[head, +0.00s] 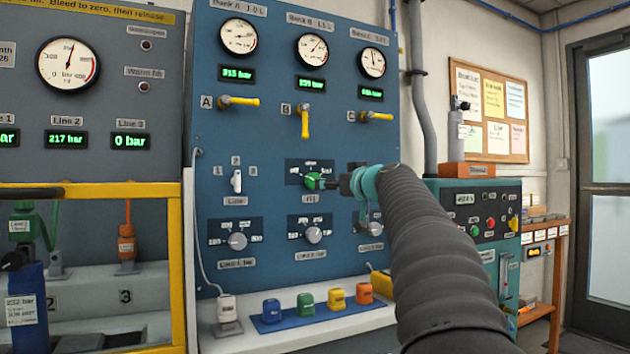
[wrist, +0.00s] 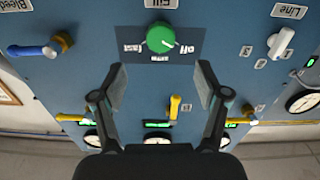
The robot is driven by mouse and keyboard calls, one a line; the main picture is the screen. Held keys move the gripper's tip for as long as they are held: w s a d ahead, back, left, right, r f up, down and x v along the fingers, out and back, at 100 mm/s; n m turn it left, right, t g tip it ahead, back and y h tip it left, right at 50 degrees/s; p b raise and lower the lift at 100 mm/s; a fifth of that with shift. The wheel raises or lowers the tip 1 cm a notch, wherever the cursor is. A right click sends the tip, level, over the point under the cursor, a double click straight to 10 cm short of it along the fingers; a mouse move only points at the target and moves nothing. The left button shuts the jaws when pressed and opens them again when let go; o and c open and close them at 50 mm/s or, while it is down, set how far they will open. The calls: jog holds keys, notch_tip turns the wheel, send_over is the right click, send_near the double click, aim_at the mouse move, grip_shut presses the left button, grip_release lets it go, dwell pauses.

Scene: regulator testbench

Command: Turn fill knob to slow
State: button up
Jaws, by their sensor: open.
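The fill knob (head: 315,181) is green and sits on a dark plate in the middle of the blue panel. It shows in the wrist view (wrist: 160,39) at the top, upside down, with "off" to its right and smaller, blurred lettering to its left and below. A pale mark on the knob seems to point right and slightly down, toward "off". My gripper (wrist: 160,78) is open and empty, its two fingers spread wide below the knob in the wrist view. In the head view my gripper (head: 343,182) is just right of the knob, partly hidden by my arm; contact cannot be told.
The white line selector (head: 236,181) is left of the knob. Several grey knobs (head: 313,235) are below. Yellow valve handles (head: 304,122) and gauges (head: 312,49) are above. Coloured blocks (head: 306,301) stand on the ledge. A yellow rail (head: 95,190) is at left.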

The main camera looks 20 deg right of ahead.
jog(key=w+p, duration=0.3)
jog(key=w, duration=0.7)
jog(key=shift+a+p, duration=0.2)
jog(key=shift+p, duration=0.2)
jog(key=shift+s, duration=0.1)
jog(key=c, duration=1.2)
